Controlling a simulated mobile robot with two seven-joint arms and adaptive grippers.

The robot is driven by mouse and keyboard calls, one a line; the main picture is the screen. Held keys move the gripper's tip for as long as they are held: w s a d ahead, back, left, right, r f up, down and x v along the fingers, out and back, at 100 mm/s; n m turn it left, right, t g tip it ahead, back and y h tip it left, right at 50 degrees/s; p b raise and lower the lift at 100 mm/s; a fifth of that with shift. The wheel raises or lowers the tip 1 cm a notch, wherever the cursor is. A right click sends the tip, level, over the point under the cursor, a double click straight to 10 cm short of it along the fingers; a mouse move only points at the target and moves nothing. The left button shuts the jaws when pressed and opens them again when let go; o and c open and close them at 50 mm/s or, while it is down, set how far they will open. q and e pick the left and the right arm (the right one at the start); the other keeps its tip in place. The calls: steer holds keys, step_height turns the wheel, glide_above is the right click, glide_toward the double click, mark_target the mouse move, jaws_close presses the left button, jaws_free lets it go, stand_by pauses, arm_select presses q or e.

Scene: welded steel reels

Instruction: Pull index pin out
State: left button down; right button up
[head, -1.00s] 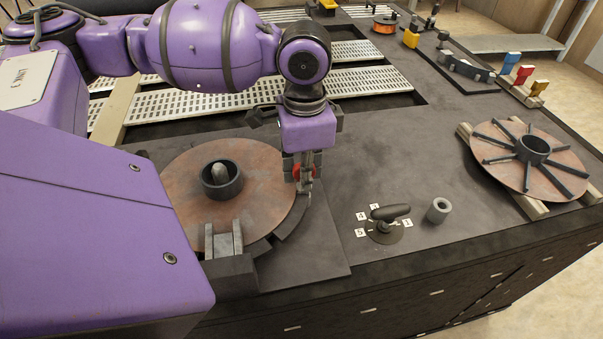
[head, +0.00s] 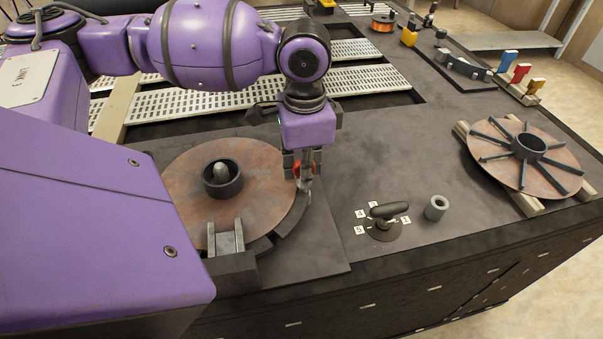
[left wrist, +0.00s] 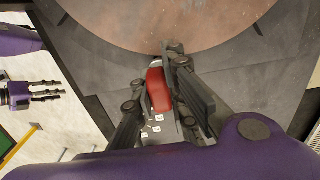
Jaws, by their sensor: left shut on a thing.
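The index pin shows as a red grip (head: 297,170) at the right edge of a round brown disc (head: 190,168). My left gripper (head: 304,184) points down over that edge and is shut on the red grip. In the left wrist view the red grip (left wrist: 157,92) lies between the two dark fingers of my left gripper (left wrist: 153,75). The pin's lower end and its hole are hidden. A purple part with grey prongs at the left of the left wrist view looks like my right gripper (left wrist: 45,92); its jaw state is unclear.
A dark hub (head: 222,180) stands in the disc's middle. A black lever (head: 384,217) with numbered labels and a grey ring (head: 436,208) are to the right. A second disc with ribs (head: 528,155) rests on wooden bars at the far right.

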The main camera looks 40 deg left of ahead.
arm_select(q)
steer(key=shift+r, duration=0.1)
stand_by(0.4)
steer(key=shift+r+p, duration=0.8)
steer(key=shift+r, duration=0.2)
steer(key=shift+r+p, duration=0.5)
steer(key=shift+r, duration=0.15)
steer(key=shift+r+p, duration=0.4)
steer(key=shift+r, duration=0.2)
steer(key=shift+r+p, duration=0.95)
steer(key=shift+r, duration=0.5)
steer(key=shift+r+p, duration=0.45)
steer(key=shift+r, duration=0.4)
steer(key=shift+r+p, duration=0.3)
steer(key=shift+r, duration=0.65)
arm_select(e)
step_height(320, 180, up, 7)
steer(key=w+a, duration=0.2)
steer(key=w, duration=0.1)
steer(key=shift+f+t+y, duration=0.15)
steer(key=shift+t+y, duration=0.15)
steer(key=shift+t, duration=0.1)
